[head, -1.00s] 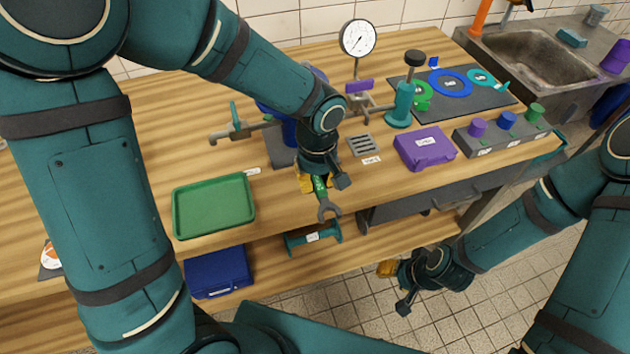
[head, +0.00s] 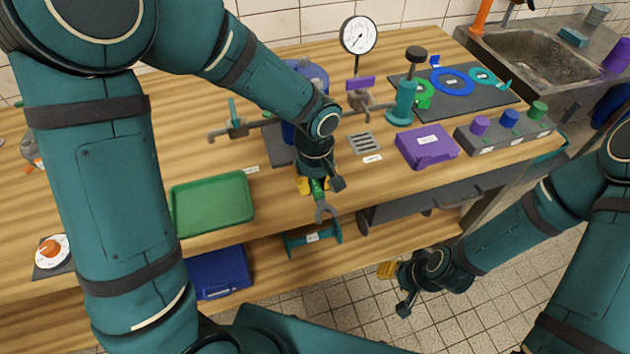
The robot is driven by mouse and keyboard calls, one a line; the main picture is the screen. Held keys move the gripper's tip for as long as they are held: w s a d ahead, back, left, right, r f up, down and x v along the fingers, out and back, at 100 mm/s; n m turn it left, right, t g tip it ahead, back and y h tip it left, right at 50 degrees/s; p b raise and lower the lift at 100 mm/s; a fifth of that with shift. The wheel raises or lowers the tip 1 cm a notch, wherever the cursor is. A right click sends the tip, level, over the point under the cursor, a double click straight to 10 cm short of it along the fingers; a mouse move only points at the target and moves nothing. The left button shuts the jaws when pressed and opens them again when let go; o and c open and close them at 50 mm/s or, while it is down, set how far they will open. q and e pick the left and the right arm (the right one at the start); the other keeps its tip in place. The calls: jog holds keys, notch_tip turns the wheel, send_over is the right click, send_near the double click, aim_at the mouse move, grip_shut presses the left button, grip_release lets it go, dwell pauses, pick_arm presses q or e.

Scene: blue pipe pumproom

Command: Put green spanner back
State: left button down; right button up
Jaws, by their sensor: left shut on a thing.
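The green spanner (head: 324,209) has a green handle and a grey open-ended jaw. My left gripper (head: 312,187) is shut on its handle, over the front edge of the workbench. The grey jaw end points down and towards me. The fingers and wrist hide part of the handle. A green tray (head: 212,201) lies on the bench to the left of the gripper and looks empty. My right gripper (head: 392,271) hangs low over the floor, away from the bench; I cannot tell how far its fingers are apart.
A slotted grey plate (head: 364,143) and a purple case (head: 427,147) lie right of my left gripper. Behind stand a pressure gauge (head: 358,37) and a teal valve (head: 403,100). A blue box (head: 219,272) and a teal holder (head: 313,239) are on the lower shelf.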

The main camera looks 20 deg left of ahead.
aim_at(315, 184)
pick_arm(q)
jog(key=shift+f, duration=0.25)
jog(key=c, duration=1)
grip_release()
jog(key=shift+r, duration=0.1)
jog(key=shift+r, duration=0.25)
notch_tip(315, 184, up, 12)
jog(key=p, duration=0.3)
jog(key=shift+r+p, duration=0.2)
jog(key=shift+p, duration=0.15)
